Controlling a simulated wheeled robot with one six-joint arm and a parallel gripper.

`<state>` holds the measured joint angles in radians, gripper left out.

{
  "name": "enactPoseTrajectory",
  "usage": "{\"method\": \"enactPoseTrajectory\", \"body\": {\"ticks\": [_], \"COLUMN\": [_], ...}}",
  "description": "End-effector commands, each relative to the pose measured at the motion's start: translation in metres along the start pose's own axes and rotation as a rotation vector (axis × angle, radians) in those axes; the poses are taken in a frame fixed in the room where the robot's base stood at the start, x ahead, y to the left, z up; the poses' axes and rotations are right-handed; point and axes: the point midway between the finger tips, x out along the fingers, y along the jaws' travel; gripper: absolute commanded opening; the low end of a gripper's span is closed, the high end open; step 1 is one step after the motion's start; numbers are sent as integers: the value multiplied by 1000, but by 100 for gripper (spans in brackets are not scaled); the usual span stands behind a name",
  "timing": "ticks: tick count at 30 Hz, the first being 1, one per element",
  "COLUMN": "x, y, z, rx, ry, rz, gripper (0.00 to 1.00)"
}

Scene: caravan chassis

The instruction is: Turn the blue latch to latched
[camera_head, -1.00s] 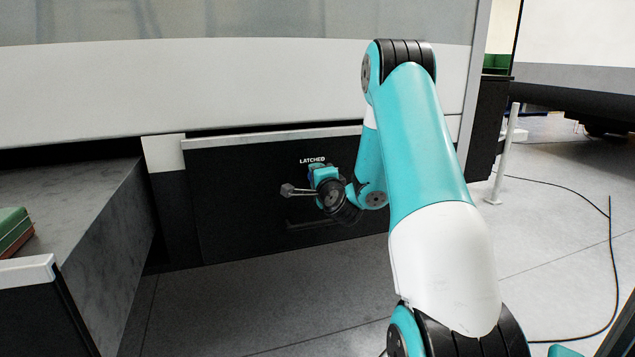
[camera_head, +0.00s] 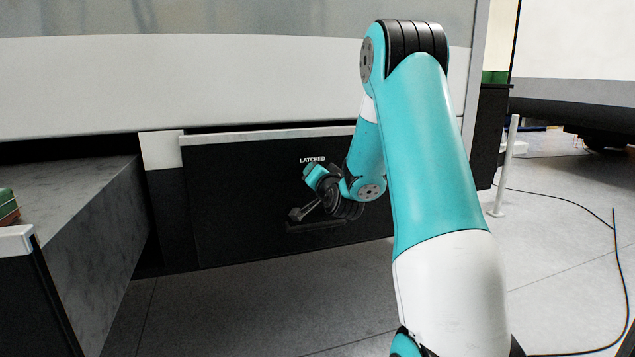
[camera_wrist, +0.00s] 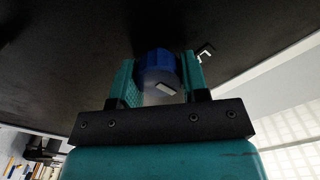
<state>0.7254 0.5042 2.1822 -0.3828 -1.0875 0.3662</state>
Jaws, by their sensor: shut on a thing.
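The blue latch (camera_wrist: 157,64) is a round blue knob on the dark panel, with a small white mark on its near face in the wrist view. My gripper (camera_wrist: 161,72) is shut on it, with one teal finger on each side. In the head view my gripper (camera_head: 318,178) is at the panel, below the white word LATCHED (camera_head: 312,159). My own wrist hides the latch there. The exact angle of the latch is hard to tell.
The dark panel (camera_head: 235,205) sits under the pale caravan body (camera_head: 230,85). A dark bar-like shape (camera_head: 313,227) shows on the panel below my wrist. A grey block (camera_head: 90,205) stands at left. A white post (camera_head: 507,165) and a cable (camera_head: 560,200) are at right.

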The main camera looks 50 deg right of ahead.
Motion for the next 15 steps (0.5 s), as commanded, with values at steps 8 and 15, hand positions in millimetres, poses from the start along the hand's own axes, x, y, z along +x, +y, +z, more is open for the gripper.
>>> {"method": "enactPoseTrajectory", "body": {"ticks": [8, 15], "x": [-1, -1], "y": [0, 0], "z": [4, 4], "rx": [-47, -51], "ry": [-9, -10], "rz": [1, 2], "gripper": [18, 18]}}
